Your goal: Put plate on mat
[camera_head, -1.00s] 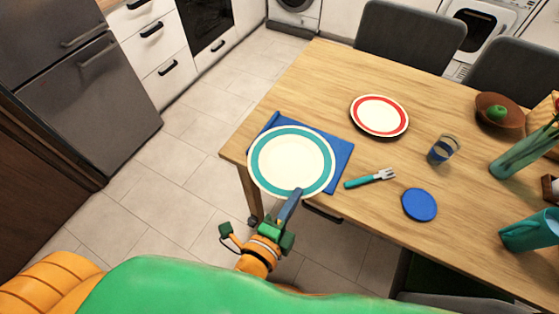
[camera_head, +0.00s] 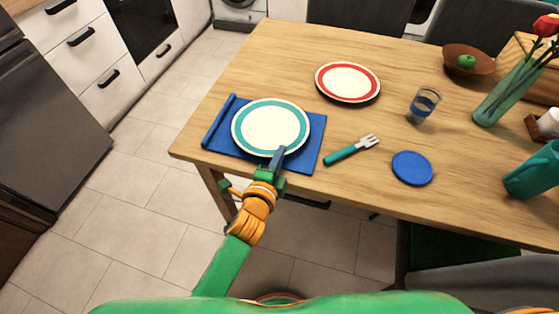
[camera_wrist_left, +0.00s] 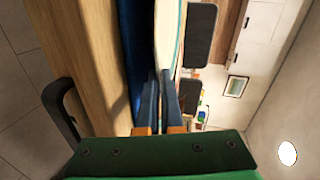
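The white plate with a teal ring (camera_head: 270,127) is over the blue mat (camera_head: 308,158). The mat lies at the table's near left corner with a rolled left edge. My left gripper (camera_head: 278,155) is at the plate's near rim. In the left wrist view, its two blue fingers (camera_wrist_left: 160,95) stand on either side of the plate's rim (camera_wrist_left: 166,40), close together, and appear shut on it. The mat (camera_wrist_left: 132,45) shows beside the plate there, with a narrow dark gap between them. Whether the plate touches the mat is hard to tell. My right gripper is out of view.
A red-ringed plate (camera_head: 348,82) lies behind and right. A teal-handled fork (camera_head: 352,150), a blue coaster (camera_head: 412,168) and a glass (camera_head: 424,103) are right of the mat. A brown bowl (camera_head: 468,61) and vase (camera_head: 508,93) stand farther right.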

